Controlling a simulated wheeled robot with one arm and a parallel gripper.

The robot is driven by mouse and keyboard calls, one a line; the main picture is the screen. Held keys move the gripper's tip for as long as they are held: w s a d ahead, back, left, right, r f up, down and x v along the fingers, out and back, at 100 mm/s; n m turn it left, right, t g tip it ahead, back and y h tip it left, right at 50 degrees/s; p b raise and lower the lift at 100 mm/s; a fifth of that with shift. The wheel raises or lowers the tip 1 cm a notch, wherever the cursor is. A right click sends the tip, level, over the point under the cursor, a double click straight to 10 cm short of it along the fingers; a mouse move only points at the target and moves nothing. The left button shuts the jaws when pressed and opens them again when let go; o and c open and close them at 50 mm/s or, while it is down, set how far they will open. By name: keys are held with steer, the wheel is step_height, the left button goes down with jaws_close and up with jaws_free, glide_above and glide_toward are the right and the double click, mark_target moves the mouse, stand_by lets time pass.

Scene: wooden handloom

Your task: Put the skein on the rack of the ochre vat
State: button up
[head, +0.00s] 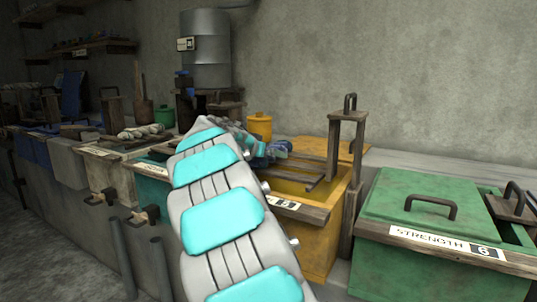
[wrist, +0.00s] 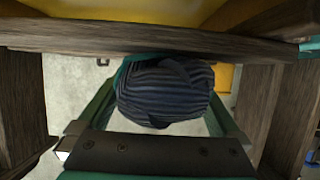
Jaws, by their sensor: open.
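The ochre vat (head: 318,245) stands right of my arm in the head view, its lid tipped back and its wooden rack bars (head: 315,184) over the opening. In the wrist view a dark blue striped skein (wrist: 165,95) lies between the green fingers of my gripper (wrist: 163,84). The fingers are apart, with gaps showing beside the skein. The skein is just under a wooden bar (wrist: 160,40), with ochre beyond it. In the head view a small blue bundle (head: 275,149) shows at the arm's end by the rack; my arm hides the gripper itself.
A wooden post with a handle (head: 347,130) rises at the ochre vat's right corner. A lidded green vat (head: 410,215) labelled strength 6 stands to the right. A pale skein (head: 141,132) lies over a vat on the left. Wooden beams (wrist: 22,105) flank my gripper closely.

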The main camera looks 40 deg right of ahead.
steer(key=shift+r, duration=0.2)
steer(key=v, duration=1.2)
steer(key=shift+f, duration=0.2)
steer(key=shift+s+a, duration=0.1)
